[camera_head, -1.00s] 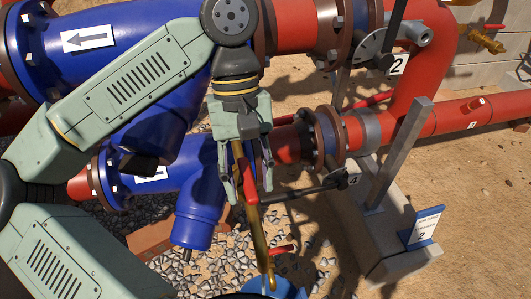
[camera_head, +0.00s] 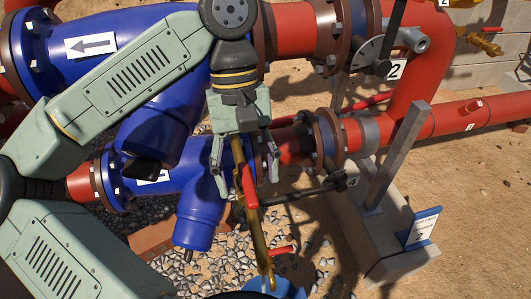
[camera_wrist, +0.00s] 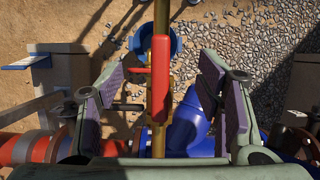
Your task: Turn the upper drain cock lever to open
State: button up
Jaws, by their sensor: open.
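The upper drain cock has a red lever (camera_head: 250,187) on a thin brass pipe (camera_head: 263,240). In the wrist view the red lever (camera_wrist: 160,80) lies in line with the brass pipe. A smaller red lever (camera_head: 281,249) sits lower on the pipe; it also shows in the wrist view (camera_wrist: 138,70). My gripper (camera_head: 246,177) points down over the upper lever, its fingers spread on either side. In the wrist view my open gripper (camera_wrist: 162,80) has clear gaps between both pads and the lever. Part of the pipe's top is hidden behind the gripper.
Blue pipework (camera_head: 150,178) is behind and left of the gripper, with red pipes (camera_head: 465,117) to the right. A dark bar (camera_head: 300,192) runs beside the lever. A grey post (camera_head: 398,155) and a sign (camera_head: 422,228) stand right. A blue vessel (camera_wrist: 174,42) is below the pipe.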

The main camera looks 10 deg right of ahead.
aim_at(246, 176)
jog(key=p+v, duration=0.3)
jog(key=v, duration=0.2)
jog(key=shift+f, duration=0.1)
jog(key=v, duration=1.2)
